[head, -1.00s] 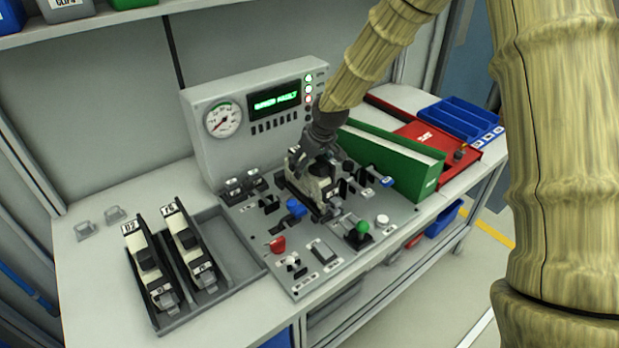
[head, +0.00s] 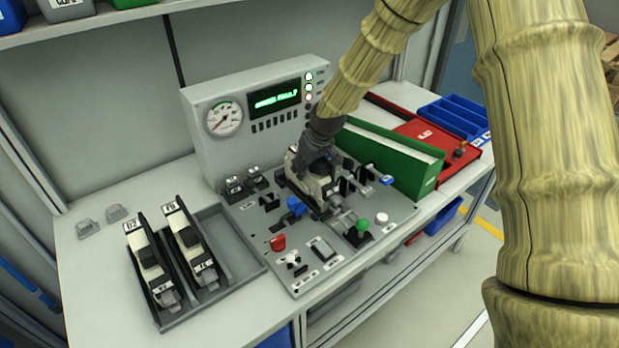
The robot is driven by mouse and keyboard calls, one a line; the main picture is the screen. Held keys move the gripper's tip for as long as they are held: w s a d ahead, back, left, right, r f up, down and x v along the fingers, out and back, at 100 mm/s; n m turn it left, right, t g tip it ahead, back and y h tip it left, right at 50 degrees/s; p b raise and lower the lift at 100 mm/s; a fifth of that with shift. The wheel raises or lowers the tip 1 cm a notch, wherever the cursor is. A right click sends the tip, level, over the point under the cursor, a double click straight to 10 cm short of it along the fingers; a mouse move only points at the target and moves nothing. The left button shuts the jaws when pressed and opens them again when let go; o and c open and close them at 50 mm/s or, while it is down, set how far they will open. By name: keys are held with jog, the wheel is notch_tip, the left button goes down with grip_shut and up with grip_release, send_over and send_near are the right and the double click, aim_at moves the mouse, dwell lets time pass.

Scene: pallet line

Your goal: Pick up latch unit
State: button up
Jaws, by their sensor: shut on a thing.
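A white and black latch unit (head: 303,185) sits on the grey control panel, tilted across it at the panel's middle. My gripper (head: 318,172) reaches down from above and is shut on its dark middle part. The fingertips are largely hidden by the gripper body and the unit. Two similar latch units, a left one (head: 146,255) and a right one (head: 188,237), lie in the grey tray (head: 240,262) left of the panel. I cannot tell whether the held unit is clear of the panel.
The panel (head: 345,268) carries a red knob (head: 278,243), a blue knob (head: 296,206), a green knob (head: 363,226) and several switches. A gauge box (head: 205,150) stands behind. A green bin (head: 395,160) and a red tray (head: 425,135) stand right.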

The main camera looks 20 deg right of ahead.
jog(key=shift+r, duration=0.1)
notch_tip(320, 180, up, 10)
jog(key=shift+f+b, duration=0.15)
jog(key=shift+b, duration=0.95)
notch_tip(320, 180, up, 8)
jog(key=p, duration=0.6)
jog(key=shift+r, duration=0.25)
